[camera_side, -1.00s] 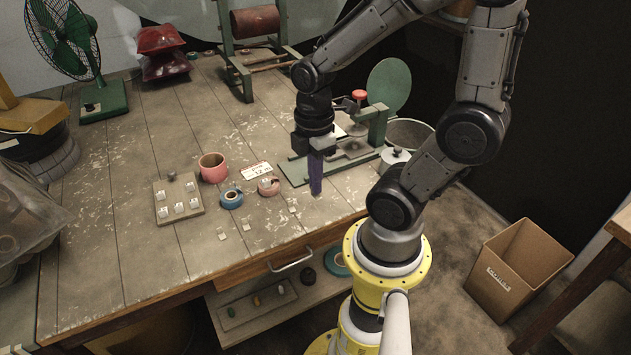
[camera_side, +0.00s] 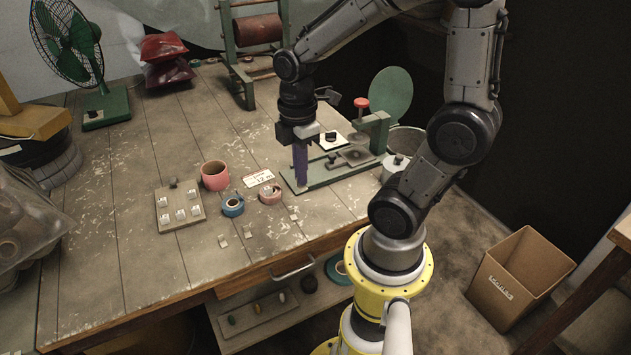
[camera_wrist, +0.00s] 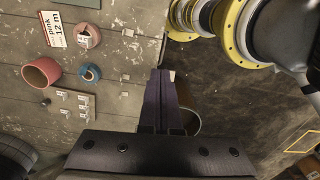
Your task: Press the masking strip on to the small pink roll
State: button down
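The small pink roll (camera_side: 270,196) lies on the table with a small pale tab on it; it also shows at the upper left of the wrist view (camera_wrist: 94,40). My gripper (camera_side: 301,182) points down with purple fingers, to the right of the roll and apart from it, over the near end of the green base. In the wrist view, the fingers (camera_wrist: 163,76) look closed together. A small pale piece, seemingly the masking strip (camera_wrist: 172,76), sticks out at their tips. Most of it is hidden by the fingers.
A blue roll (camera_side: 232,208) and a larger pink roll or cup (camera_side: 215,178) stand left of the small pink roll. A card reading pink 12 m (camera_side: 261,178) lies behind it. A board with several pale tabs (camera_side: 180,206) is farther left. A green tape stand (camera_side: 375,135) is right.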

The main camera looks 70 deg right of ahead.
jog(key=w+d+f, duration=0.4)
jog(key=w+d, duration=0.7)
jog(key=w, duration=0.1)
jog(key=shift+m, duration=0.8)
jog(key=shift+s+d+f, duration=0.1)
jog(key=shift+d+f, duration=0.4)
jog(key=shift+f, duration=1.3)
jog(key=shift+w+d+f, duration=0.1)
jog(key=shift+d+f, duration=0.4)
jog(key=shift+f, duration=1.25)
jog(key=shift+s+d+f, duration=0.1)
jog(key=shift+d+f, duration=0.4)
jog(key=shift+f, duration=1.3)
jog(key=shift+s+f, duration=0.1)
jog(key=shift+f, duration=0.35)
jog(key=c, duration=1.6)
grip_release()
jog(key=c, duration=1)
grip_release()
jog(key=shift+c, duration=0.2)
jog(key=o, duration=0.4)
